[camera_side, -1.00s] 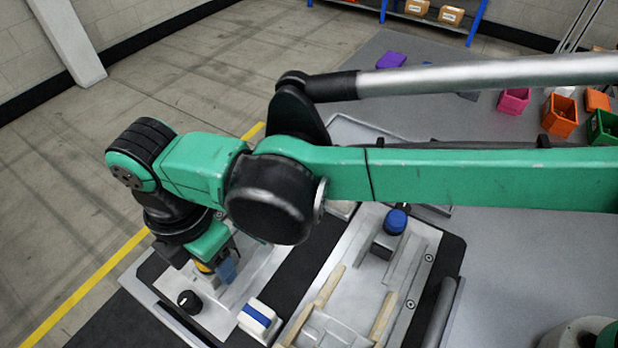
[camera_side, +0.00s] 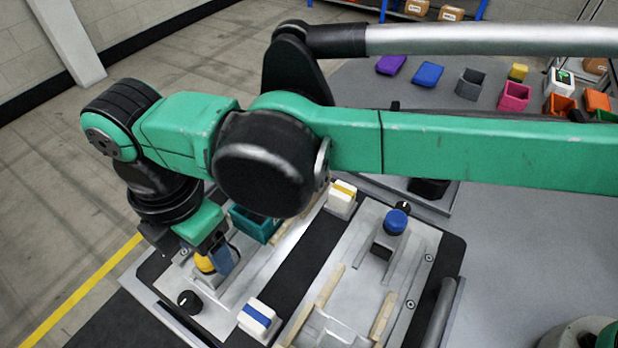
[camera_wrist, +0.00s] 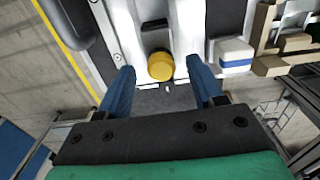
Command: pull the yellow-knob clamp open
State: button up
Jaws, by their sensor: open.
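The yellow-knob clamp (camera_wrist: 160,66) shows in the wrist view, just beyond and between my two blue fingertips. In the side view its yellow knob (camera_side: 205,263) shows on the left pallet fixture, close beside my fingers and partly covered by them. My gripper (camera_wrist: 158,80) is open, with one finger on each side of the knob's line and a visible gap to it. In the side view my gripper (camera_side: 222,264) points down at the fixture. Whether a finger touches the knob cannot be told there.
A black knob (camera_side: 189,301) and a white block with a blue stripe (camera_side: 258,318) stand near the front. A teal bin (camera_side: 255,225) and a yellow-striped white block (camera_side: 342,199) stand behind. A blue-knob clamp (camera_side: 396,222) is on the right fixture.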

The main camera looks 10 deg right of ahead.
jog(key=shift+r, duration=2.5)
jog(key=shift+w+d+r, duration=0.1)
jog(key=shift+w, duration=0.05)
jog(key=w+d+r+m+t+y, duration=0.1)
jog(key=w+d+r+m, duration=0.1)
jog(key=w+d+m, duration=0.3)
jog(key=w+d+r+m+t, duration=0.1)
jog(key=d+r+m, duration=0.15)
jog(key=d, duration=0.55)
jog(key=w+d+r+m+t+y, duration=0.1)
jog(key=w+d+r+m, duration=0.15)
jog(key=d+m, duration=0.3)
jog(key=s+d+f+m+t+h, duration=0.1)
jog(key=s+d+f+m+t, duration=0.1)
jog(key=d+m, duration=0.5)
jog(key=s+d+f+m+t+h, duration=0.1)
jog(key=s+d+f+m, duration=0.3)
jog(key=d, duration=1)
jog(key=m+t, duration=0.1)
jog(key=m, duration=0.2)
jog(key=shift+s+d+f, duration=0.15)
jog(key=shift+s+f, duration=0.05)
jog(key=shift+s, duration=0.15)
